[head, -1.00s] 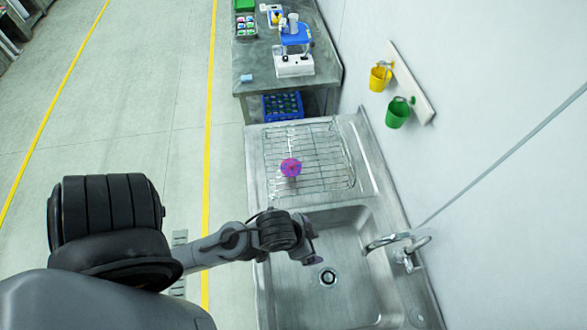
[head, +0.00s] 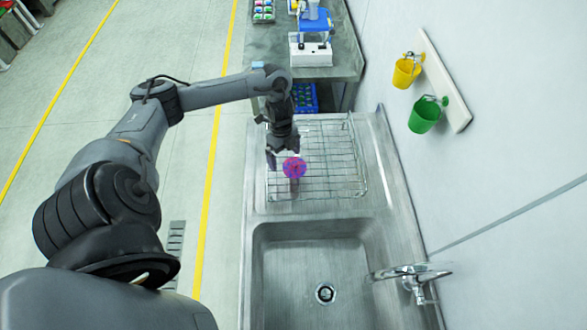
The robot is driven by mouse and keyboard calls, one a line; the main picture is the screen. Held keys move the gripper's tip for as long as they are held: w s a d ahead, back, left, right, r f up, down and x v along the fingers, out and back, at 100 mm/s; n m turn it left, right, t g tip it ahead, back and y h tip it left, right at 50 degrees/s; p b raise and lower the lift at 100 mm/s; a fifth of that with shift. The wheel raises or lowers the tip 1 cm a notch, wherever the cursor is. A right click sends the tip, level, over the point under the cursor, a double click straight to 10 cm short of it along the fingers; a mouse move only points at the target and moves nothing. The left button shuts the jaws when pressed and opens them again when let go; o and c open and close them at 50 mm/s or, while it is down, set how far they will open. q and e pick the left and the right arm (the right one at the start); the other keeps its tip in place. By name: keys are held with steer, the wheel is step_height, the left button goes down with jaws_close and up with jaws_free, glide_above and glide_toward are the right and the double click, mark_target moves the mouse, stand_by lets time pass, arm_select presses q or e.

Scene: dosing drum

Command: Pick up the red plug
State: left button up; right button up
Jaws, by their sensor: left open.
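A round red plug (head: 294,167), mottled with blue and purple, stands on the wire rack (head: 340,160) over the sink's drainboard. A short stem or body seems to show just below it, but its detail is too small to tell. My left gripper (head: 282,154) reaches over the rack from the far left and points down. Its fingers are apart, at the plug's upper left edge. I cannot tell whether a finger touches the plug. My right gripper is out of view.
The empty sink basin (head: 313,265) and tap (head: 415,275) lie in front of the rack. A yellow cup (head: 403,73) and a green cup (head: 424,117) hang on the right wall. A bench (head: 268,45) with a blue-and-white device (head: 310,48) stands behind.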

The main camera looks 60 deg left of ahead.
mark_target(294, 163)
arm_select(q)
steer(key=shift+t, duration=0.4)
steer(key=w+f, duration=0.1)
steer(key=w+f+b, duration=0.1)
steer(key=w, duration=0.1)
steer(key=shift+w+a+f, duration=0.15)
steer(key=shift+a+f, duration=0.15)
steer(key=shift+a, duration=0.05)
steer(key=shift+d+f+p, duration=0.2)
steer(key=shift+d+f, duration=0.05)
steer(key=shift+f, duration=1.05)
steer(key=shift+d+f+p, duration=0.15)
steer(key=shift+d+f, duration=0.1)
steer(key=shift+f, duration=1.05)
steer(key=shift+c, duration=0.3)
steer(key=c, duration=0.6)
steer(key=shift+w, duration=0.1)
steer(key=shift+r, duration=0.15)
